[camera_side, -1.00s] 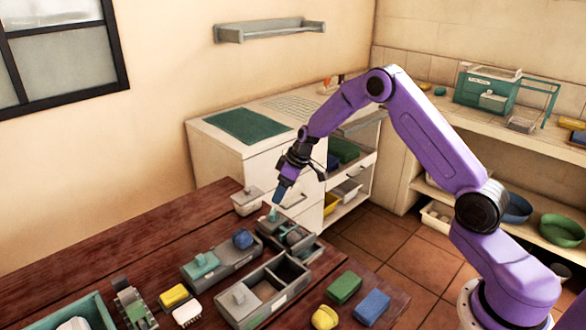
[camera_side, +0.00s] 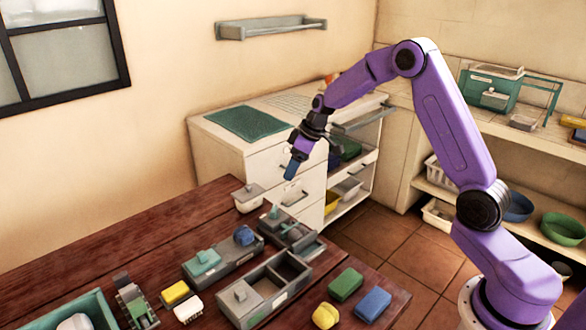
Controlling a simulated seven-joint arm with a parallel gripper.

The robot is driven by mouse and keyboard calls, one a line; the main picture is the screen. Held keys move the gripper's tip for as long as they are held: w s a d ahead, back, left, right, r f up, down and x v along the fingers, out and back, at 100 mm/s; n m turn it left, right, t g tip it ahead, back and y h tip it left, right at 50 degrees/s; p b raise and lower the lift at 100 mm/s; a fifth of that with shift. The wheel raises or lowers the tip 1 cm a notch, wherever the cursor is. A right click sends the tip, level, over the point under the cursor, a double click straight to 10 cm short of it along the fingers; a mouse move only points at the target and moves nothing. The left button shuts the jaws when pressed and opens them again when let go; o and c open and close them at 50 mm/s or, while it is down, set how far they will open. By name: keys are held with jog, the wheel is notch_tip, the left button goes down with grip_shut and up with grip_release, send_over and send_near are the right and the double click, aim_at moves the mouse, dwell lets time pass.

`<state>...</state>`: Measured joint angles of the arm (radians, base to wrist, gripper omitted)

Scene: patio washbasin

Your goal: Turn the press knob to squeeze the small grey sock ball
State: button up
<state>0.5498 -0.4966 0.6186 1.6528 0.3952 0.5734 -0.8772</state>
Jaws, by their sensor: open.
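A grey press box (camera_side: 303,247) stands near the table's far right edge. A small teal knob (camera_side: 273,212) sticks up at its back left end. A small dark grey ball (camera_side: 293,234), which looks like the sock ball, sits in the box; its exact contact with the press parts is too small to tell. My gripper (camera_side: 290,175) is above and slightly right of the knob, clear of it, pointing down. It is open and I see nothing held in it.
Left of the press is a grey tray with a teal block (camera_side: 203,258) and a blue ball (camera_side: 244,235). In front is a divided grey box (camera_side: 262,292). Green (camera_side: 345,284) and blue (camera_side: 373,303) blocks lie front right.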

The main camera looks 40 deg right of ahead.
jog(key=d+n, duration=0.1)
jog(key=n, duration=0.1)
send_near(274, 208)
jog(key=shift+y, duration=0.4)
jog(key=x, duration=0.8)
jog(key=shift+w+d+f, duration=0.25)
jog(key=shift+f, duration=0.15)
jog(key=c, duration=1.1)
jog(key=shift+o, duration=0.3)
jog(key=shift+m+h, duration=0.4)
jog(key=shift+m, duration=0.7)
